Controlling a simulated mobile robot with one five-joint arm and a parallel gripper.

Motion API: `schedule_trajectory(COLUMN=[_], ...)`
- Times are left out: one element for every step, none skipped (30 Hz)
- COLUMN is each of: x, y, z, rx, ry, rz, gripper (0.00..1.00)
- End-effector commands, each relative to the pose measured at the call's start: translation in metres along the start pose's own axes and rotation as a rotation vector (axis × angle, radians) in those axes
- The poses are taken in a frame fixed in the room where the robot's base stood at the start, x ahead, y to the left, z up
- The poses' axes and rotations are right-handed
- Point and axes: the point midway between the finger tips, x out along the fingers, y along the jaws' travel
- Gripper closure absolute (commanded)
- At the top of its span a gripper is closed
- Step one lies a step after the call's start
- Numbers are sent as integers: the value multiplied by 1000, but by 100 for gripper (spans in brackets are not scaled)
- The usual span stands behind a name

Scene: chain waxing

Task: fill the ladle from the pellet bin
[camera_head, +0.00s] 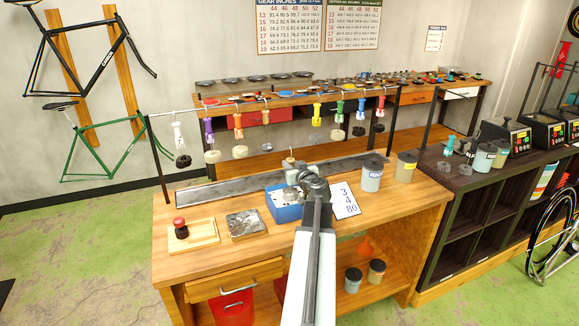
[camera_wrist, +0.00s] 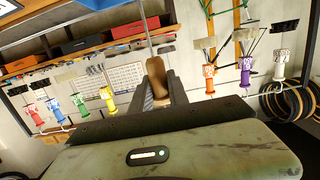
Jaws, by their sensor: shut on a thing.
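My gripper (camera_head: 302,178) is over the middle of the wooden workbench, at the blue bin (camera_head: 284,214). The bin is an open box with pale grey contents, partly hidden by my arm and gripper. In the wrist view my gripper (camera_wrist: 160,90) is shut on a brown wooden handle (camera_wrist: 156,72), which I take to be the ladle's. A small tip of the handle (camera_head: 290,156) sticks up behind my gripper in the head view. The ladle's bowl is not clearly visible, so I cannot tell whether it holds pellets or touches the bin.
A number card (camera_head: 345,201), a grey jar (camera_head: 371,178) and a yellowish jar (camera_head: 405,168) stand right of the bin. A metal tray (camera_head: 246,224) and a wooden board with a red-knobbed stamp (camera_head: 181,228) lie left. Coloured tools hang from a rail behind.

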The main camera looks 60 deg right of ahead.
Motion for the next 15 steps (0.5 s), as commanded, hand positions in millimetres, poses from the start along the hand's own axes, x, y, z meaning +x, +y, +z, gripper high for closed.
schedule_trajectory(x=[1, 2, 2, 2, 2, 3, 3, 4, 4, 4, 5, 5, 5, 6, 6], y=[0, 0, 0, 0, 0, 0, 0, 0, 0, 0, 0, 1, 1, 1, 1], z=[8, 11, 14, 16, 19, 22, 24, 27, 30, 32, 35, 38, 40, 42, 43], rx=[0, 0, 0, 0, 0, 0, 0, 0, 0, 0, 0, 0, 0, 0, 0], ry=[0, 0, 0, 0, 0, 0, 0, 0, 0, 0, 0, 0, 0, 0, 0], rz=[0, 0, 0, 0, 0, 0, 0, 0, 1, 1, 1, 1, 1, 1, 1], gripper=[100, 100, 100, 100, 100, 100, 100, 100, 100, 100, 100, 100, 100, 100, 100])
